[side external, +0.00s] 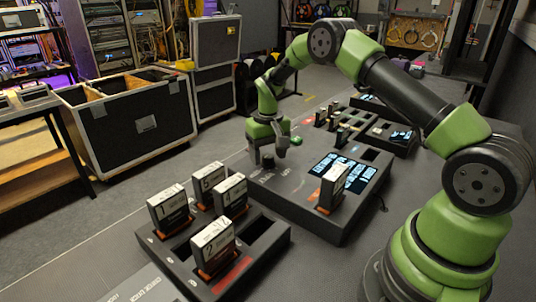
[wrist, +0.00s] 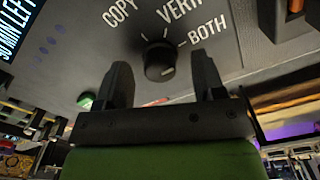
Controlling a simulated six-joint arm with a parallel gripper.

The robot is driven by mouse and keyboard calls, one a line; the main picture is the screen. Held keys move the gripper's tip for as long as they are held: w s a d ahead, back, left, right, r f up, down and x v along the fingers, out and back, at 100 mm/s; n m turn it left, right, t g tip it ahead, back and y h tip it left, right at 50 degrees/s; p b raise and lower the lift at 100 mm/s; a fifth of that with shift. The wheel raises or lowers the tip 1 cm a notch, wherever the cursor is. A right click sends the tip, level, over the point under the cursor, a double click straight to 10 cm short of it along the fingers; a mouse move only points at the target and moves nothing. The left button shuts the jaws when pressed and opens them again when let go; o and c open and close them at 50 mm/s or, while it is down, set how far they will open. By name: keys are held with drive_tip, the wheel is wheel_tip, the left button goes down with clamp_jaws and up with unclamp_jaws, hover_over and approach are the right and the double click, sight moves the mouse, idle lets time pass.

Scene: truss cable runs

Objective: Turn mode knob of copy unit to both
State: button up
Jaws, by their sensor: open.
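The copy unit (side external: 343,222) is a dark grey box in the middle of the side view, with lit blue displays on top. Its mode knob (wrist: 159,62) is a small black round knob in the wrist view, with COPY, VERIFY (partly cut off) and BOTH printed around it. A small light mark shows on the knob, but I cannot tell surely which label it points at. My gripper (wrist: 164,74) is open, with one finger on each side of the knob and a gap to both. In the side view my gripper (side external: 268,150) points down over the unit's left end.
A green button (wrist: 86,100) sits beside the left finger in the wrist view. A cartridge (side external: 333,188) stands in the copy unit. A front tray (side external: 265,268) holds several numbered cartridges. Another dark unit (side external: 385,138) lies behind. Cases stand on the floor at left.

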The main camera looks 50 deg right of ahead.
wheel_tip(320, 180, up, 9)
drive_tip(key=shift+r, duration=0.25)
wheel_tip(320, 180, up, 8)
drive_tip(key=f+t, duration=0.1)
drive_tip(key=t, duration=0.1)
hover_over(268, 156)
drive_tip(key=s+a, duration=0.3)
drive_tip(key=s+a+r+t, duration=0.2)
drive_tip(key=s+a+r, duration=0.3)
drive_tip(key=s+r, duration=0.15)
drive_tip(key=s+a+r+t+y, duration=0.1)
drive_tip(key=s+a, duration=0.4)
drive_tip(key=s, duration=1)
drive_tip(key=shift+s+n+t+y, duration=0.3)
drive_tip(key=shift+t+y, duration=0.2)
drive_tip(key=shift+t, duration=0.6)
